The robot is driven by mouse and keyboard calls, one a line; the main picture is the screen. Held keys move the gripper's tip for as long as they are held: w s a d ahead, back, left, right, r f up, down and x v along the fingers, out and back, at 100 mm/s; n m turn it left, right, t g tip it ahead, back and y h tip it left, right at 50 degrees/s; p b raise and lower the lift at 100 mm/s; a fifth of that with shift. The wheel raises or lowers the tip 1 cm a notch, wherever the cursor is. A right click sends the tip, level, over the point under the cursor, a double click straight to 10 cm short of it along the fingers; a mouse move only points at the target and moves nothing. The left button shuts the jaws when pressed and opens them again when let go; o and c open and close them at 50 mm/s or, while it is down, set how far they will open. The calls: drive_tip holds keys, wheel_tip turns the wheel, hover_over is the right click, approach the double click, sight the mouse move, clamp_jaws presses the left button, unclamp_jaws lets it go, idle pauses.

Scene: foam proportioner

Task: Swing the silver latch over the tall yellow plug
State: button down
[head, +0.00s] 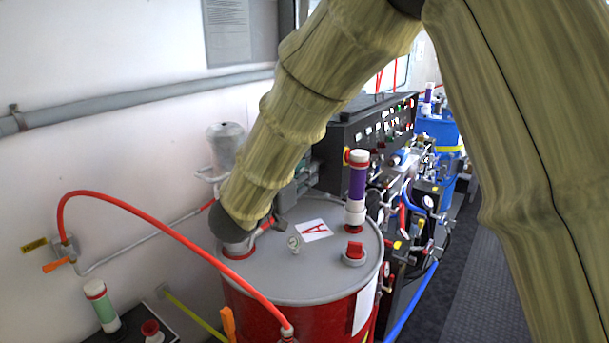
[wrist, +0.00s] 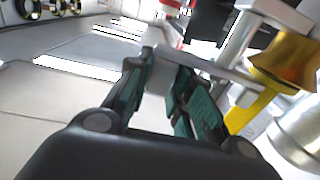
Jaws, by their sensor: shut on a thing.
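In the wrist view my gripper (wrist: 158,78) has its teal-padded fingers closed around a pale silver piece, which I take to be the end of the silver latch (wrist: 220,70). The latch's flat bar runs from the fingertips to the right, toward a yellow flared piece (wrist: 285,62), probably the tall yellow plug. A bright yellow strip (wrist: 252,105) shows below the bar. The latch does not appear to cover the top of the yellow piece.
A red drum (head: 315,275) with a grey lid carries a purple-banded cylinder (head: 357,185) and a red cap (head: 354,250). A red hose (head: 150,225) arches over at the left. A black control panel (head: 365,125) stands behind. A silver cylinder (wrist: 300,135) is close on the right.

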idle(0.3)
drive_tip(key=c, duration=1.3)
unclamp_jaws()
drive_tip(key=shift+d, duration=0.1)
drive_tip(key=shift+r, duration=0.1)
drive_tip(key=shift+s+a, duration=0.2)
drive_tip(key=shift+a, duration=0.05)
drive_tip(key=shift+v, duration=3.5)
drive_tip(key=shift+d, duration=0.1)
